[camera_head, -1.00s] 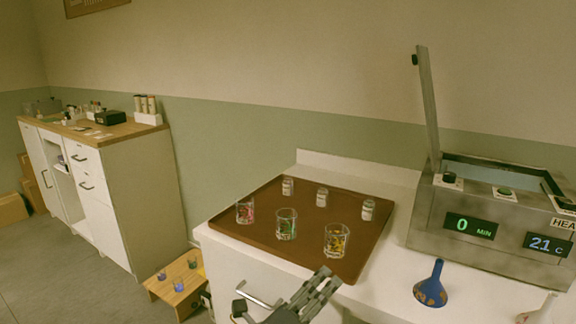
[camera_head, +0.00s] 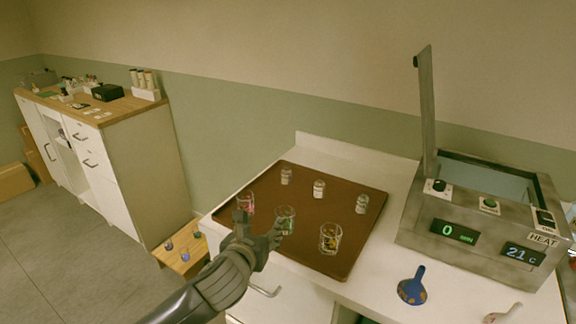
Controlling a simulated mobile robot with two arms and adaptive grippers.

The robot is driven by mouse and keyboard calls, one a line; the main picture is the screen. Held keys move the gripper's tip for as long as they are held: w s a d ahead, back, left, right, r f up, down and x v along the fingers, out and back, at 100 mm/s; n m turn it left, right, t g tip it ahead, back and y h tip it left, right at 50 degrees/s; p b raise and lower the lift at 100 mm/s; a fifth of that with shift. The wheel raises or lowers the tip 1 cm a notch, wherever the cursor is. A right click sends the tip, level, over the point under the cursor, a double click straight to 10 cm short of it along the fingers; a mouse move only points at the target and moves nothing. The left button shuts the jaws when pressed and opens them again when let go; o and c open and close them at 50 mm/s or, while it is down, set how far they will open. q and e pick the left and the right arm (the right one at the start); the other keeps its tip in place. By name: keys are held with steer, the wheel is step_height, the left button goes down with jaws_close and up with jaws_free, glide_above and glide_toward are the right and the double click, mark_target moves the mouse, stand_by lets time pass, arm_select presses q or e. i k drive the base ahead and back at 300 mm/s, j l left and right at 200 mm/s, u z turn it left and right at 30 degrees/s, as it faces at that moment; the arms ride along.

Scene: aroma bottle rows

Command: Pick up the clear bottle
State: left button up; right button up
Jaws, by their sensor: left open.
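Three small clear bottles with pale labels stand upright in a back row on the brown tray (camera_head: 300,240): a left bottle (camera_head: 286,176), a middle bottle (camera_head: 319,189) and a right bottle (camera_head: 362,204). I cannot tell which one the task means. My left gripper (camera_head: 262,222) is open and empty over the tray's front left part, in front of the bottles and apart from them. It partly hides the glasses there. My right gripper is not in view.
Glasses with pink (camera_head: 246,202), green (camera_head: 286,213) and yellow-orange (camera_head: 330,238) contents stand in the tray's front row. A blue funnel (camera_head: 412,288) and a heater box (camera_head: 470,228) with a raised lid stand to the right. A low wooden stool (camera_head: 186,262) is below left.

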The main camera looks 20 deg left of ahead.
mark_target(286, 173)
steer(key=i+j, duration=0.15)
steer(key=i, duration=0.25)
steer(key=i+j, duration=0.15)
steer(key=i, duration=0.3)
